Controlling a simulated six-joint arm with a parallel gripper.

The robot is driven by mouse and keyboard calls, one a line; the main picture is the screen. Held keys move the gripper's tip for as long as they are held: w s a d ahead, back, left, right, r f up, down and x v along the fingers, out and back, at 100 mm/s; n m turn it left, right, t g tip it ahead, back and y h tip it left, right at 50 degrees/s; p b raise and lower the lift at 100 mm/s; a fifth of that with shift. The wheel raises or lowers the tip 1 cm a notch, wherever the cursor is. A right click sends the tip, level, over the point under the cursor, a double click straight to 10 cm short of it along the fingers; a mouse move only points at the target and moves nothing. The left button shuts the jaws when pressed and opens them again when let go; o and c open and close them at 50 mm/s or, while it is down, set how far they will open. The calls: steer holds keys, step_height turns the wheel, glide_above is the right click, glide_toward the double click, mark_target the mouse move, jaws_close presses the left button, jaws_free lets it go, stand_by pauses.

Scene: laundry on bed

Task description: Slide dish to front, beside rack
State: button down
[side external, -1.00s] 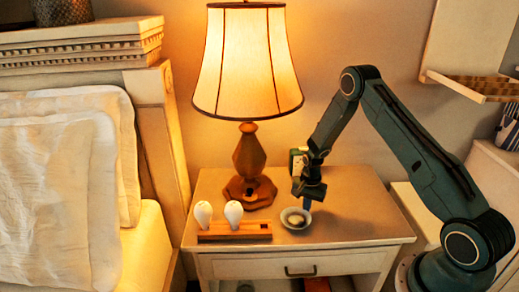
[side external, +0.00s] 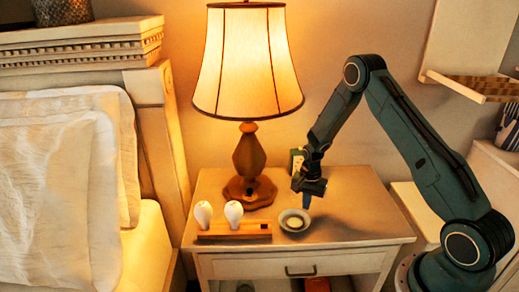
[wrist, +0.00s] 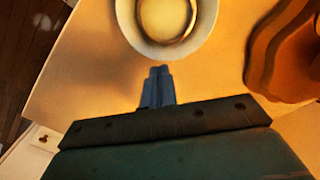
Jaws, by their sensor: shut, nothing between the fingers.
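The small pale dish (side external: 285,226) sits upright near the front of the nightstand top, just right of the wooden rack (side external: 235,235) with a narrow gap between them. Two white bulbs stand in the rack. My gripper (side external: 306,203) is shut and empty, its fingertips pointing down behind and slightly right of the dish. In the wrist view the shut blue-grey fingers (wrist: 160,72) are just short of the dish rim (wrist: 208,35); I cannot tell if they touch. The dish's far edge is cut off there.
A lit lamp (side external: 248,155) stands behind the rack, its base close to it. The nightstand top (side external: 360,225) is clear to the right of the dish. A bed (side external: 60,200) is at left.

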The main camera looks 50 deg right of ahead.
step_height(320, 180, up, 7)
stand_by(0.4)
steer(key=shift+r, duration=0.2)
steer(key=s+a+r+n+t, duration=0.1)
steer(key=s+a+r+n, duration=0.15)
steer(key=r, duration=0.45)
steer(key=s+a+r+n+t, duration=0.15)
steer(key=a+r, duration=0.25)
steer(key=r, duration=0.4)
steer(key=s+a+r+n, duration=0.3)
steer(key=r, duration=0.4)
steer(key=s+a+r+n+t, duration=0.1)
steer(key=s+a+r+n, duration=0.2)
steer(key=s, duration=0.6)
steer(key=s+a+r+n+t, duration=0.2)
steer(key=s+a+r+n, duration=0.2)
steer(key=s, duration=0.5)
steer(key=shift+a+r+n, duration=0.3)
steer(key=shift+a+r, duration=0.1)
steer(key=shift+r, duration=0.4)
